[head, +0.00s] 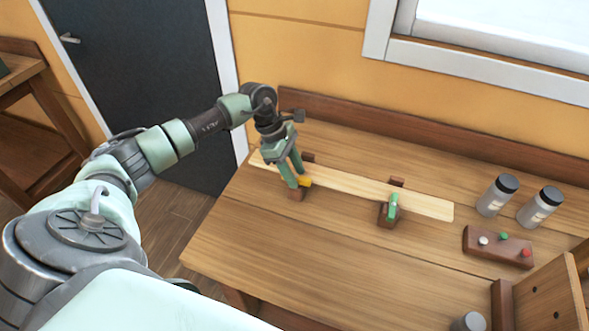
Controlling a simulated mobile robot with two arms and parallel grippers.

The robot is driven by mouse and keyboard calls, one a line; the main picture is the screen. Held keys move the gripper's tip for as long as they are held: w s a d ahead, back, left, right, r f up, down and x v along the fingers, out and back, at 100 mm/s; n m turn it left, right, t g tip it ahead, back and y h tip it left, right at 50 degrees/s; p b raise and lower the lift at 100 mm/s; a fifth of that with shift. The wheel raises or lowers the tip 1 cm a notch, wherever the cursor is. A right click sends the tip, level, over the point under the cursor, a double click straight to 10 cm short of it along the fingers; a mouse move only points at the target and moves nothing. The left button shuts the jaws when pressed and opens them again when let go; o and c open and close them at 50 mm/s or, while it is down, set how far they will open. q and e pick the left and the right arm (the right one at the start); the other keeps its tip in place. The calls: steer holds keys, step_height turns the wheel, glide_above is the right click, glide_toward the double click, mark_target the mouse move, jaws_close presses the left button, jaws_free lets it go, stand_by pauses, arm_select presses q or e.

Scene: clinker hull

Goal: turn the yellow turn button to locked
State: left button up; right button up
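The yellow turn button (306,181) shows in the head view on a small brown block (296,194) at the front edge of a long pale plank (345,185). Only part of the button shows; my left gripper hides the rest. My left gripper (297,178) points down right at the button, its green fingers at or around it. Whether the fingers are closed on the button, I cannot tell. The button's exact angle is unclear. A green turn button (393,207) sits on another brown block (388,220) further right. My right gripper is not in view.
The plank lies on a wooden bench (270,235). To the right stand two grey jars with black lids (495,196) (540,207) and a brown block with coloured knobs (497,246). A wooden panel (548,298) stands at the lower right. The bench front is clear.

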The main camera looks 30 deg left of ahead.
arm_select(q)
steer(key=shift+s, duration=0.1)
jaws_close()
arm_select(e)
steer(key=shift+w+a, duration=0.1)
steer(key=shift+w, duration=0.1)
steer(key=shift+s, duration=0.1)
